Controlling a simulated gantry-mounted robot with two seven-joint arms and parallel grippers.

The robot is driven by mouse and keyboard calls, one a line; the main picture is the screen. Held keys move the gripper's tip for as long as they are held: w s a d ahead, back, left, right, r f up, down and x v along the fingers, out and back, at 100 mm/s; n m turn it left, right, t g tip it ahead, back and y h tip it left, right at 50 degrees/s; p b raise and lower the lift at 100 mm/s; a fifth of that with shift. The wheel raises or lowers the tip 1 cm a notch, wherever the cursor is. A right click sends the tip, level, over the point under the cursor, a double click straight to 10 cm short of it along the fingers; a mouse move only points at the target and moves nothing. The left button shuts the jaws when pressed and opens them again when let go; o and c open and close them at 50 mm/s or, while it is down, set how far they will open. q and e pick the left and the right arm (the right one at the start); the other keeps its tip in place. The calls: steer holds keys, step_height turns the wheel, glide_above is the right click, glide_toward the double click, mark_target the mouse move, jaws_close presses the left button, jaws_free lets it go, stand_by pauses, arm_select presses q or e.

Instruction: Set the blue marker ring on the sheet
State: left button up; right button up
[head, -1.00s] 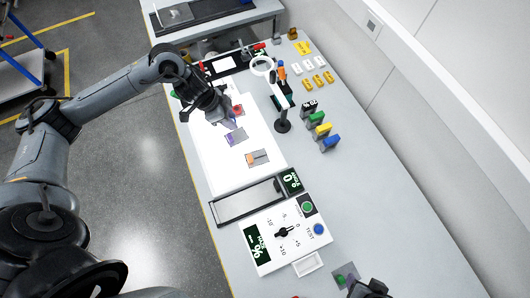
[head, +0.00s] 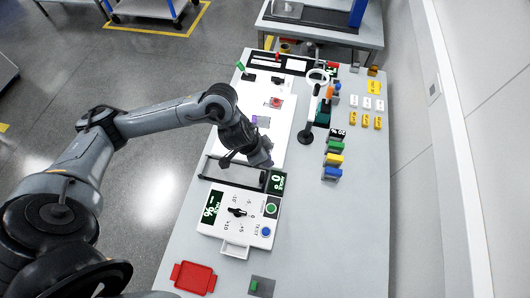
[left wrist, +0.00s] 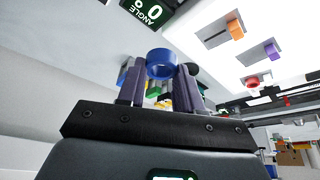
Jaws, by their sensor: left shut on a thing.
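My left gripper (head: 266,165) is over the near end of the white sheet (head: 284,128), close to the dark-framed tray. In the left wrist view its two fingers (left wrist: 160,85) are shut on the blue marker ring (left wrist: 160,63), which sits at the fingertips. The ring is hidden behind the gripper in the head view. The sheet also shows in the left wrist view, with the orange piece (left wrist: 236,29), purple piece (left wrist: 271,50) and red piece (left wrist: 252,82) on grey tiles. My right gripper is not in view.
A control box (head: 238,215) with a dial and buttons stands in front of the dark-framed tray (head: 225,172). A magnifier stand (head: 307,110) and several coloured blocks (head: 333,159) line the sheet's right side. A red tray (head: 193,277) lies near the front.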

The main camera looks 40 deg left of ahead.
arm_select(q)
steer(key=shift+d+f, duration=0.15)
steer(key=shift+f, duration=0.15)
steer(key=w+a+f, duration=0.2)
steer(key=w+a+f+b, duration=0.1)
steer(key=w+a+f, duration=0.1)
steer(key=w+a, duration=0.1)
steer(key=w+a+f+b, duration=0.1)
steer(key=w+a+f, duration=0.1)
steer(key=w, duration=0.1)
steer(key=shift+a+f, duration=0.25)
steer(key=shift+a, duration=0.05)
steer(key=shift+f+b, duration=0.3)
steer(key=shift+f, duration=1.65)
steer(key=shift+w+f, duration=0.1)
steer(key=o, duration=1.1)
steer(key=shift+f, duration=0.1)
